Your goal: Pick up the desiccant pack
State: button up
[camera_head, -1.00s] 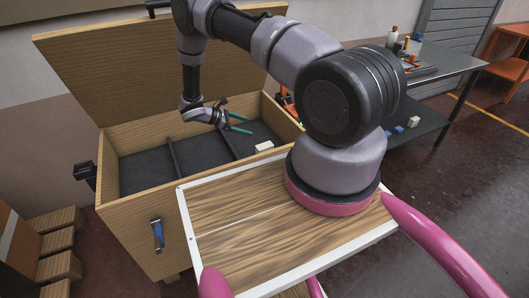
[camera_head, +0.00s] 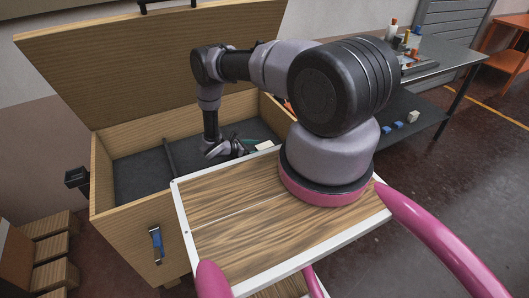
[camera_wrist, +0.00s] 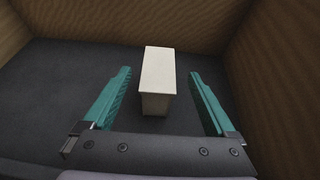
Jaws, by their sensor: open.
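The desiccant pack is a small off-white block (camera_wrist: 158,75) on the dark floor of a compartment in the wooden crate. It also shows in the head view (camera_head: 264,145), partly hidden by my arm's base. My gripper (camera_wrist: 160,78) has teal fingers spread wide, one on each side of the block, with a gap on both sides. In the head view my gripper (camera_head: 245,146) is low inside the crate, pointing toward the block. I cannot tell how far above the floor the fingertips are.
The wooden crate (camera_head: 103,185) has an open lid (camera_head: 130,60) leaning back and a divider (camera_head: 170,158) inside. Its walls rise close around the block in the wrist view. A metal workbench (camera_head: 440,65) with bottles and small blocks stands at the right.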

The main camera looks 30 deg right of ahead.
aim_at(261, 146)
jog(key=shift+x, duration=2)
jog(key=shift+w, duration=0.1)
grip_shut()
